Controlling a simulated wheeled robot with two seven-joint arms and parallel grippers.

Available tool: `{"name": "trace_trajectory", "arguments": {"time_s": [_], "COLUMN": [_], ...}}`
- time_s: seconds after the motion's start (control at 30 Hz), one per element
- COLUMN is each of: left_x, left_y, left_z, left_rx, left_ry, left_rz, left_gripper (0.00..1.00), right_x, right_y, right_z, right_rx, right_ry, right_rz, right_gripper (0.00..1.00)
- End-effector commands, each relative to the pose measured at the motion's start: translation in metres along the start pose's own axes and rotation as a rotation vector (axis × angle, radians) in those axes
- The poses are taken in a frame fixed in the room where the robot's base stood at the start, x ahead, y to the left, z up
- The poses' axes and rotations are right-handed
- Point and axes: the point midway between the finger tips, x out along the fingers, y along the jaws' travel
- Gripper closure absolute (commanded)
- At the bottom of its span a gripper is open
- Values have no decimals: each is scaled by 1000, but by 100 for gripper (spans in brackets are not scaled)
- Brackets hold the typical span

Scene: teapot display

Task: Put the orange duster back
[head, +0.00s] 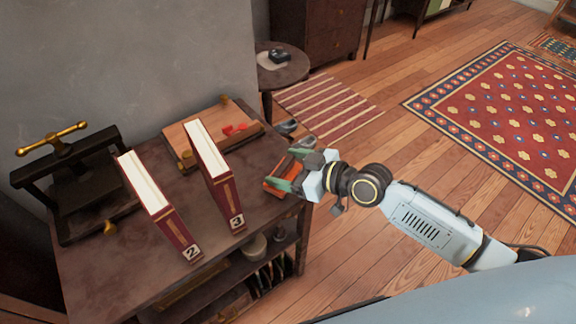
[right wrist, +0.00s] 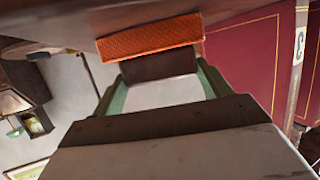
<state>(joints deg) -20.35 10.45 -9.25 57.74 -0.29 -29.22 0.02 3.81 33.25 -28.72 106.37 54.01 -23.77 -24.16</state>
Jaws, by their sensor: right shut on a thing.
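The orange duster (head: 277,187) is at the right edge of the dark wooden table, held in my right gripper (head: 290,172). In the right wrist view the duster (right wrist: 150,38) shows as an orange textured block, with a dark brown part below it between the green fingers. My right gripper (right wrist: 160,85) is shut on it. The duster is at or close above the tabletop; I cannot tell whether it touches. The fingers hide part of it in the head view. My left gripper is not in view.
Red books numbered 2 (head: 157,200) and 3 (head: 213,175) stand on the table (head: 140,265), left of the duster. A wooden board (head: 180,137) lies behind, and a black press (head: 65,180) stands at left. A small round table (head: 290,72) stands behind. Floor is open at right.

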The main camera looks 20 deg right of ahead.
Motion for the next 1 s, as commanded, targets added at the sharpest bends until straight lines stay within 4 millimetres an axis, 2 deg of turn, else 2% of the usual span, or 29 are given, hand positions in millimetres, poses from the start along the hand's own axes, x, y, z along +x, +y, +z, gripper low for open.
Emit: {"name": "trace_trajectory", "arguments": {"time_s": [0.03, 0.17, 0.6, 1.0], "left_x": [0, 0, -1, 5], "left_y": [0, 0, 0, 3], "left_z": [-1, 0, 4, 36], "left_rx": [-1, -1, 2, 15], "left_ry": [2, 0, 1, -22], "left_rz": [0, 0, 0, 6], "left_gripper": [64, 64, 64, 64], "right_x": [0, 0, -2, -84], "right_y": [0, 0, 0, 0], "right_z": [0, 0, -4, -2], "right_rx": [0, 0, 0, -4], "right_ry": [0, 0, 0, -5], "right_rz": [0, 0, 0, -1], "right_gripper": [19, 2, 1, 1]}}
